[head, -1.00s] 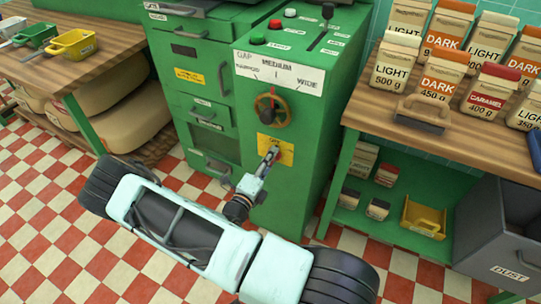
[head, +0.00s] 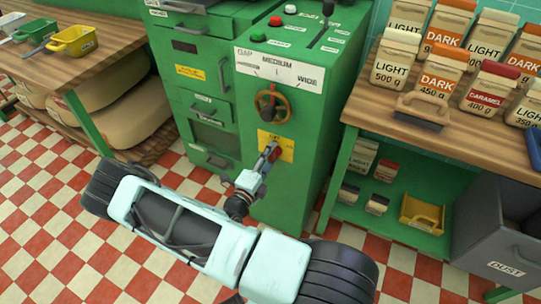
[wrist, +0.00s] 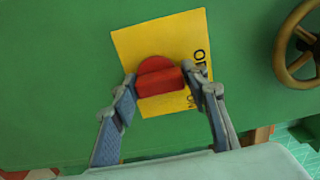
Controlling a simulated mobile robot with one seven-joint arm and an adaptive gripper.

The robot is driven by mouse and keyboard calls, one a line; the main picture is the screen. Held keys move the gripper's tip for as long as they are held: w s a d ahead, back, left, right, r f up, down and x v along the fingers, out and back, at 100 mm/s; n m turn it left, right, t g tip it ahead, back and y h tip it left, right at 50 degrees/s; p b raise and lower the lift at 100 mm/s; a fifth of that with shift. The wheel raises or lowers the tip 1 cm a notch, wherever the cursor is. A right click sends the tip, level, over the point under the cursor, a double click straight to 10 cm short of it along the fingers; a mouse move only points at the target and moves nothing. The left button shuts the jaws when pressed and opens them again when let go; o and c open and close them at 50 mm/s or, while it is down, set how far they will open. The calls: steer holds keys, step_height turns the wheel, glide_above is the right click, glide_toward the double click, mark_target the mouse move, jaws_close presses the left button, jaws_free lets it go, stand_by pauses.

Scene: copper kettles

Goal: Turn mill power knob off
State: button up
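The red power knob (wrist: 160,78) sits on a yellow plate (wrist: 128,45) on the front of the green mill (wrist: 50,60). In the head view the knob (head: 272,150) shows as a small red patch on the plate (head: 287,147), below the handwheel. My gripper (wrist: 159,82) has one finger at each side of the knob, and both fingertips appear to touch it. The fingers look shut on the knob's raised bar, which lies level in the wrist view. Lettering on the plate is partly hidden by the right finger. My gripper also shows in the head view (head: 268,157).
The brass handwheel (head: 273,106) is close above the knob. Red and green buttons (head: 258,34) are on the mill's top. A wooden bench (head: 385,115) with several coffee bags stands to the right. A grey dust bin (head: 500,240) is at the lower right. Checkered floor lies left.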

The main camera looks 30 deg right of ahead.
steer(key=o, duration=0.3)
steer(key=shift+a, duration=0.1)
steer(key=v, duration=1.2)
